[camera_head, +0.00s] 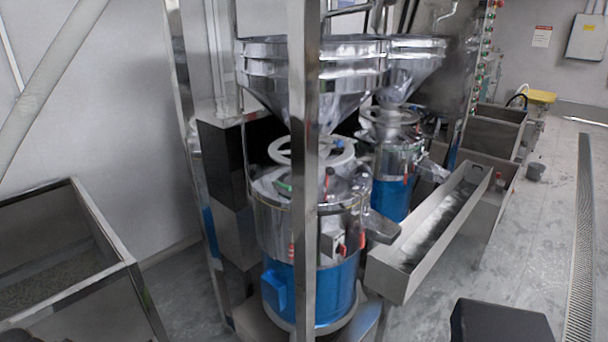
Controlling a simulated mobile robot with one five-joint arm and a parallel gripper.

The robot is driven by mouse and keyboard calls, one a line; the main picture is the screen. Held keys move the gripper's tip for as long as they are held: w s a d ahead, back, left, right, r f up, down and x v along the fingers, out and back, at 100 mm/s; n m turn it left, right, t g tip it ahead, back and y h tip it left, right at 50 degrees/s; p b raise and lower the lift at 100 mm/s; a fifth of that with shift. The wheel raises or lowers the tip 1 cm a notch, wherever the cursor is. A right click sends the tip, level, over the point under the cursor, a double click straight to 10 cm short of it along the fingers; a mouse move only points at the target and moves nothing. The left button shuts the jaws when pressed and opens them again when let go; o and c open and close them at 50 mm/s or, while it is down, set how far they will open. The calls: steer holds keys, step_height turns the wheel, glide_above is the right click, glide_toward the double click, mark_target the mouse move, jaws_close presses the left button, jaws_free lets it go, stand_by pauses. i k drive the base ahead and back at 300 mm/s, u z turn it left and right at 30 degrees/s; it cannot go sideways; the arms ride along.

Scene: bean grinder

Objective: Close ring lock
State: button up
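The near bean grinder stands in the middle, with a steel upper body (275,232) over a blue lower body (338,285). A bright ring band (272,200) runs around the top of the steel body. A small grey box with a red-tipped lever (341,250) sits on its front right. Another red-tipped lever (329,180) stands upright near the top. I cannot tell which part is the ring lock, or whether it is open or closed. A steel post hides part of the grinder's front. My gripper is not in view.
A steel post (304,90) stands in front of the grinder. A handwheel (342,150) and steel hopper (262,75) are above it. A second grinder (392,195) stands behind. A long trough (440,225) lies right, an open bin (105,235) left.

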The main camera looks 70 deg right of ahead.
mark_target(276, 184)
steer(key=z, duration=0.35)
steer(key=i, duration=0.6)
steer(key=z, duration=0.6)
